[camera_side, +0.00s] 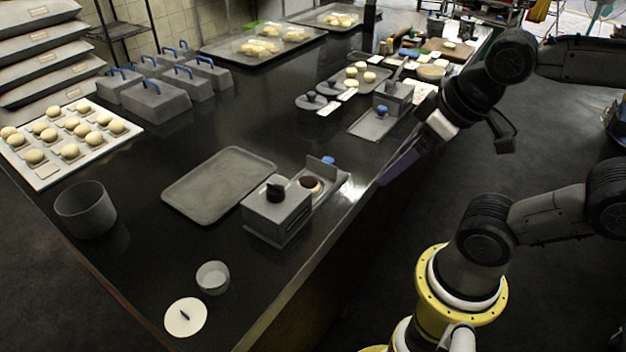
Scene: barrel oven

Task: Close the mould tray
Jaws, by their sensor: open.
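A grey box-shaped mould (278,214) with a black knob on top stands near the right edge of the dark counter. Its flat tray (331,186) is slid out at the back right, with a small round dark-and-tan piece on it and a blue knob (328,160) at its far end. A similar grey box (394,97) stands farther back, with a flat tray (366,127) out in front and a blue ball on it. My gripper (388,178), with purple fingers, is open and empty by the counter's right edge, right of the near tray and apart from it.
A bare grey tray (218,185) lies left of the near mould. A grey pot (86,209), a small cup (212,277) and a white disc (185,317) are at the front. Dough balls on a white board (68,160) and blue-handled blocks (157,101) stand left. Mid-counter is clear.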

